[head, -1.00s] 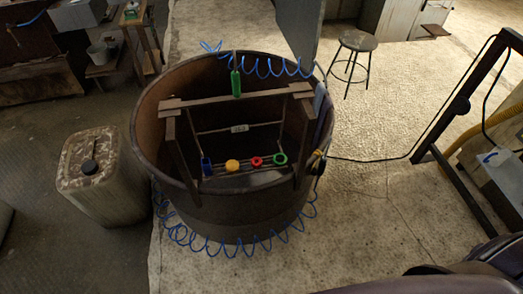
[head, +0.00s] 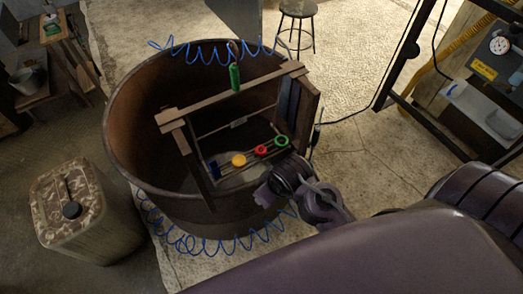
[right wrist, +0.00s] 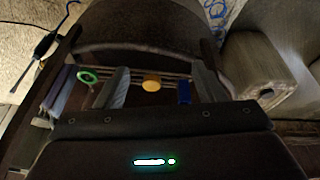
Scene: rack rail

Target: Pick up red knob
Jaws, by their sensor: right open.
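The red knob (head: 261,149) sits on a rail inside the big round tub in the head view, between the yellow knob (head: 239,160) and the green ring-shaped knob (head: 281,141). A blue piece (head: 213,169) is at the rail's left end. My right arm reaches in over the tub's near right rim, its wrist close below the green knob. In the right wrist view my right gripper (right wrist: 157,72) is open and empty. The yellow knob (right wrist: 151,84) shows between its fingers, the green knob (right wrist: 88,76) outside the left finger. The red knob does not show there. My left gripper is out of view.
The rusty tub (head: 130,110) has a wooden frame with a crossbar (head: 205,112) above the rail. A green handle (head: 235,77) and blue coiled hose (head: 180,46) are at its far side. A jerrycan (head: 90,215) stands left; a stool (head: 298,12) stands behind.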

